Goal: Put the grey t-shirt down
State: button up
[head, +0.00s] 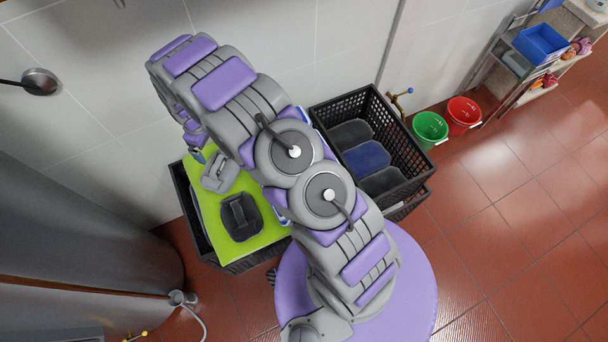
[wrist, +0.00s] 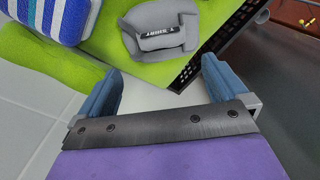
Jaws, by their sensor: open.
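The grey t-shirt (head: 220,172) is a small folded light-grey bundle with a band across it. It lies on a bright green cloth surface over the left black crate. In the wrist view the t-shirt (wrist: 165,30) shows a dark label on its band. My gripper (wrist: 160,88) is open, with blue fingertips apart and nothing between them. The t-shirt lies beyond the fingertips, apart from them. In the head view my gripper (head: 196,146) is partly hidden by my arm, just above the t-shirt.
A dark grey folded garment (head: 240,217) lies near the t-shirt on the green surface. A blue-and-white striped item (wrist: 55,15) lies beside it. The right black crate (head: 408,160) holds dark folded items. Green (head: 430,128) and red (head: 463,115) buckets stand farther right. A tiled wall is behind.

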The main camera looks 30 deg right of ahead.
jog(key=s+d+r+m, duration=0.1)
jog(key=s+d+r, duration=0.35)
jog(key=r, duration=0.35)
jog(key=s+d+r+m, duration=0.25)
jog(key=s+r, duration=0.25)
jog(key=r, duration=0.3)
jog(key=s+d+r+m, duration=0.1)
jog(key=s+d+r, duration=0.35)
jog(key=r, duration=0.25)
jog(key=s+d+r+m, duration=0.1)
jog(key=s+r, duration=0.2)
jog(key=s, duration=0.6)
jog(key=s+d+r+m+g, duration=0.1)
jog(key=s+r, duration=0.1)
jog(key=s, duration=0.7)
jog(key=s+d+r+m, duration=0.2)
jog(key=s+r, duration=0.1)
jog(key=s, duration=0.6)
jog(key=shift+s+r+g, duration=0.15)
jog(key=shift+r+g, duration=0.2)
jog(key=shift+g, duration=0.05)
